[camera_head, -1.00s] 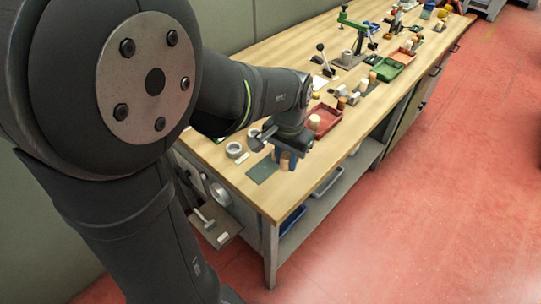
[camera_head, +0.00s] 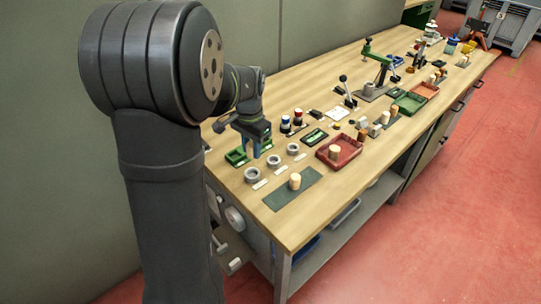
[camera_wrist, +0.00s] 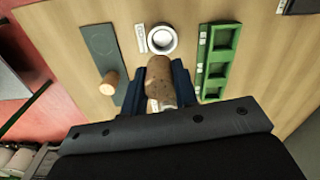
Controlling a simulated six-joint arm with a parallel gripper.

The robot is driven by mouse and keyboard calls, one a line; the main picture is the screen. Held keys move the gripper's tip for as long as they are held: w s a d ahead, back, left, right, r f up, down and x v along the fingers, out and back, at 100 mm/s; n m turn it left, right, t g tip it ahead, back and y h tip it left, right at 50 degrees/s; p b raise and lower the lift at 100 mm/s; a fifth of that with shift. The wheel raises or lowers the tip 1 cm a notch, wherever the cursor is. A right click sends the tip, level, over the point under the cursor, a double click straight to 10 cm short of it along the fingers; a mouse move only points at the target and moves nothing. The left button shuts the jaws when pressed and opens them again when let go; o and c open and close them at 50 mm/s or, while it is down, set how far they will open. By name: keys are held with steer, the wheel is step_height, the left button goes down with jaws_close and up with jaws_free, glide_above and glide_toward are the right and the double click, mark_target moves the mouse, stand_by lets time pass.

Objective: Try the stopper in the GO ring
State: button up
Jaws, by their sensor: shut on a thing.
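My gripper (camera_head: 257,150) is shut on a brown speckled cork stopper (camera_wrist: 160,80), whose body lies between the blue fingers in the wrist view. In the head view the gripper hangs by the green tray (camera_head: 236,157), behind a row of three grey rings; the held stopper cannot be made out there. The rings are a near one (camera_head: 252,175), a middle one (camera_head: 273,161) and a far one (camera_head: 293,148), each with a small white label too small to read. The wrist view shows one ring (camera_wrist: 162,39) just beyond the stopper, apart from it.
A pale stopper (camera_head: 295,181) stands on a dark green mat (camera_head: 277,203); both show left in the wrist view. The compartmented green tray (camera_wrist: 218,84) is close on the right there. A red tray (camera_head: 354,154) holds another stopper. Bare wood lies between.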

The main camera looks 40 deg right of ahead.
steer(key=shift+w+f, duration=0.25)
steer(key=shift+f, duration=3)
steer(key=shift+f, duration=0.6)
steer(key=o, duration=1)
step_height(320, 180, up, 18)
steer(key=shift+f, duration=0.25)
